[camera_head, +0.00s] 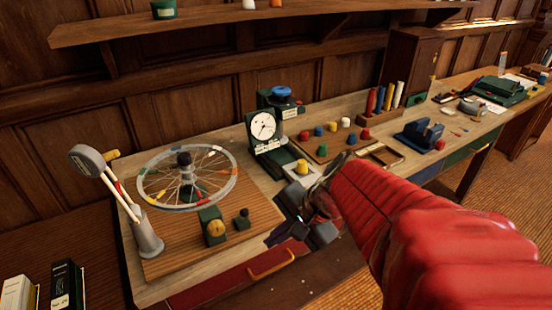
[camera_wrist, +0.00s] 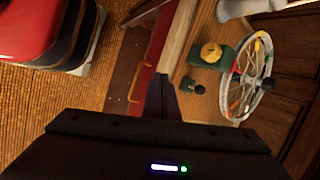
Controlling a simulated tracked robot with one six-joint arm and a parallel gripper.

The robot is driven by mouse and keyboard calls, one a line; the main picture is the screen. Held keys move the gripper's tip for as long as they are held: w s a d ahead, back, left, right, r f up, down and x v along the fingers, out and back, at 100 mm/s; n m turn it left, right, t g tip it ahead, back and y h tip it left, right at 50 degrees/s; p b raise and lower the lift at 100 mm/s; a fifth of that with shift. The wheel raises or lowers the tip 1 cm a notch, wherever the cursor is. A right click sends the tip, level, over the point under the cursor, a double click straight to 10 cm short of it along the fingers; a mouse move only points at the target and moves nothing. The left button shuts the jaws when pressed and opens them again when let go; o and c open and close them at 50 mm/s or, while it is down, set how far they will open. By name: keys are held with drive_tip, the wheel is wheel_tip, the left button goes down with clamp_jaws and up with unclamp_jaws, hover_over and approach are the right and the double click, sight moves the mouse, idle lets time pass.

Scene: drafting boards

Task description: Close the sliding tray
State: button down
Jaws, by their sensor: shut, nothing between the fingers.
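A red-fronted drawer (camera_head: 225,288) with a yellow bar handle (camera_head: 270,264) sits under the front edge of the desk, and I take it for the sliding tray. The red front (camera_wrist: 147,74) and yellow handle (camera_wrist: 133,88) also show in the wrist view, just left of my fingertips. I cannot tell how far the tray stands out. My gripper (camera_head: 277,238) is near the desk's front edge, above and behind the handle in the head view. Its fingers (camera_wrist: 162,84) are together and empty in the wrist view. My red arm hides the area to the right.
A spoked wheel (camera_head: 187,178) on a wooden board stands left of my gripper, with a green block with a yellow knob (camera_head: 212,228). A dial gauge (camera_head: 264,128) stands behind. A peg board (camera_head: 325,138) and blue dispenser (camera_head: 420,136) stand farther right. The carpet before the desk looks clear.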

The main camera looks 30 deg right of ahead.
drive_tip(key=d+f+m+t+h, duration=0.1)
drive_tip(key=d+m+t, duration=0.2)
drive_tip(key=d+m, duration=0.7)
drive_tip(key=s+d+f+m+t+h, duration=0.1)
drive_tip(key=d+m+t, duration=0.3)
drive_tip(key=d+m, duration=0.6)
drive_tip(key=d+f+h, duration=0.1)
drive_tip(key=d, duration=0.4)
drive_tip(key=shift+d+f+m+t, duration=0.25)
drive_tip(key=shift+d+m+t, duration=0.05)
drive_tip(key=shift+d+m, duration=0.1)
drive_tip(key=shift+w, duration=0.1)
drive_tip(key=x, duration=1.2)
drive_tip(key=shift+w+r, duration=0.1)
drive_tip(key=shift+w, duration=0.9)
